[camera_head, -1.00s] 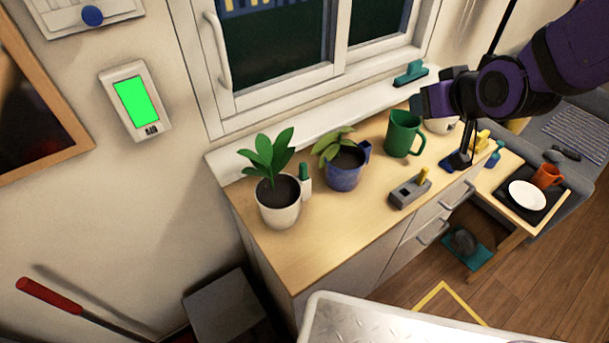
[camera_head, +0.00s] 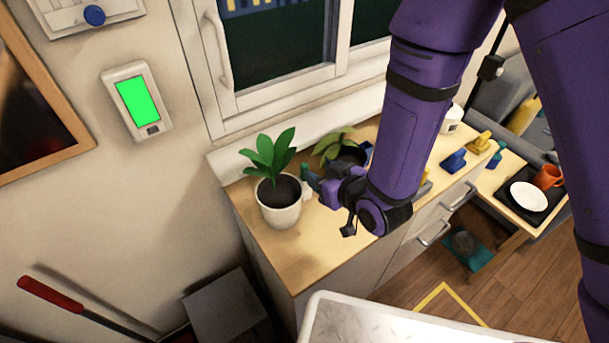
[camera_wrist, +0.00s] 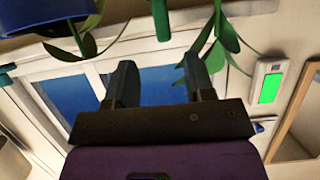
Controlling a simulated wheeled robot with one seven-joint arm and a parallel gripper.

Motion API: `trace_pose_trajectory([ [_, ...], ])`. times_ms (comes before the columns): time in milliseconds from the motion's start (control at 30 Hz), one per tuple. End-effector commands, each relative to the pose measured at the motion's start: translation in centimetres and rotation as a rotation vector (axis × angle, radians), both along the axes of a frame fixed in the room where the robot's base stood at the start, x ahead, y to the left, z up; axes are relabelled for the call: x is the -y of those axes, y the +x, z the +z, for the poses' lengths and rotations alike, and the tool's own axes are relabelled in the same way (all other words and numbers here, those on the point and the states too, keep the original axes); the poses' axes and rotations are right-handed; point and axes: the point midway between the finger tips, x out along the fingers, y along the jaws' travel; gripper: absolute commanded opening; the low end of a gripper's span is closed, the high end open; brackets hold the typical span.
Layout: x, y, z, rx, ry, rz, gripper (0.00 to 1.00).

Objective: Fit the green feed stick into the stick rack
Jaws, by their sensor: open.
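The green feed stick (camera_head: 304,169) stands in a white holder (camera_head: 307,193) on the right side of the white plant pot (camera_head: 279,213). In the wrist view the green stick (camera_wrist: 160,18) shows beyond the fingertips, lined up with the gap between them. My gripper (camera_head: 318,187) is open and empty, beside the stick, over the counter; its two fingers also show in the wrist view (camera_wrist: 158,65). I cannot tell whether a finger touches the stick. The grey stick rack is hidden behind my purple arm.
The blue plant pot (camera_wrist: 48,14) is close to my gripper and partly covered by my arm in the head view. The wooden counter (camera_head: 300,257) is bare in front of the white pot. A blue object (camera_head: 453,161) and yellow object (camera_head: 478,142) stand at the counter's right.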

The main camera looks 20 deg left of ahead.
Motion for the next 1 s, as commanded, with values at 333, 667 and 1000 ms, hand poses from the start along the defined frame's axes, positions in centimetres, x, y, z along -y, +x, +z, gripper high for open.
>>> trace_pose_trajectory([
  [333, -2.8, 2.4, -1.5, 0.000, 0.001, -0.001, 0.49],
  [667, -5.6, 4.1, -3.3, 0.001, -0.001, -0.001, 0.49],
  [1000, -6.7, 5.1, -3.8, -0.001, 0.000, -0.001, 0.49],
])
